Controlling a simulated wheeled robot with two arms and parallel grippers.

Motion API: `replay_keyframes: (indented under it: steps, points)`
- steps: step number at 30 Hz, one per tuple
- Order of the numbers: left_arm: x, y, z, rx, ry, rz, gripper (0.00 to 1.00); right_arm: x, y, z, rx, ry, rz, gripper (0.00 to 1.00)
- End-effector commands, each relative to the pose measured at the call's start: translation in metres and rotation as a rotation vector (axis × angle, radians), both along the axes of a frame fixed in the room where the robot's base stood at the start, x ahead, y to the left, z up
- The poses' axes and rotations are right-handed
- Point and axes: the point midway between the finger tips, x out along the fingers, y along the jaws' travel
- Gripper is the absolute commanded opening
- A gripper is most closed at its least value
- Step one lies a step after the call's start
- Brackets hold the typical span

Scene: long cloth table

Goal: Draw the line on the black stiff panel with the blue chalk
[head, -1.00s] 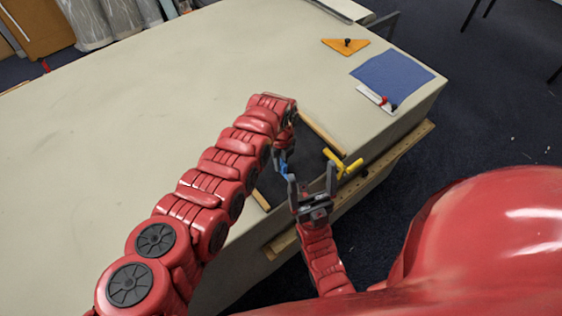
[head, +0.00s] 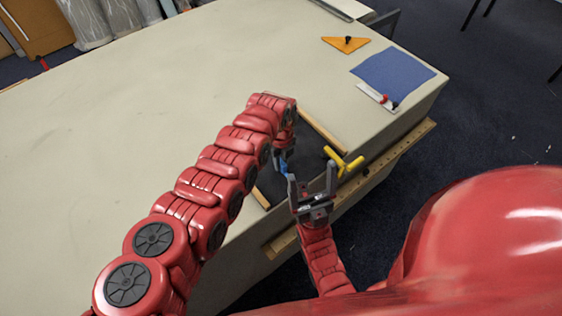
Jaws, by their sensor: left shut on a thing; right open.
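The black panel (head: 309,150) lies on the table near its front edge, with wooden strips along its left and right sides. My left arm reaches over it and hides part of it. My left gripper (head: 284,163) points down at the panel, shut on the blue chalk (head: 284,168). Only a little of the chalk shows, and I cannot tell whether its tip touches the panel. No drawn line can be made out. My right gripper (head: 312,186) is open and empty at the panel's front edge, just right of the chalk.
A yellow-handled tool (head: 345,163) stands at the panel's front right. A wooden rail (head: 403,152) runs along the table's front. An orange triangle (head: 345,45), a blue cloth (head: 393,71) and a white tray (head: 376,96) with small items lie farther right. The table's left is clear.

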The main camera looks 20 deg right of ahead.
Motion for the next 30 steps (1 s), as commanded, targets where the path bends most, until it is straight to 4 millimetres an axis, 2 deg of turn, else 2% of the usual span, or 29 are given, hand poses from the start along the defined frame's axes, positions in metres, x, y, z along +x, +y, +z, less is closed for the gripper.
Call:
replay_keyframes:
  steps: [25,30]
  points:
    - [0.018,0.006,-0.001,-0.001,-0.001,0.0,0.0,0.0,0.0,-0.042,0.0,0.0,0.0,0.84]
    - [0.02,0.007,0.001,0.0,0.0,0.0,0.0,0.0,0.0,-0.045,0.0,0.0,0.0,0.84]
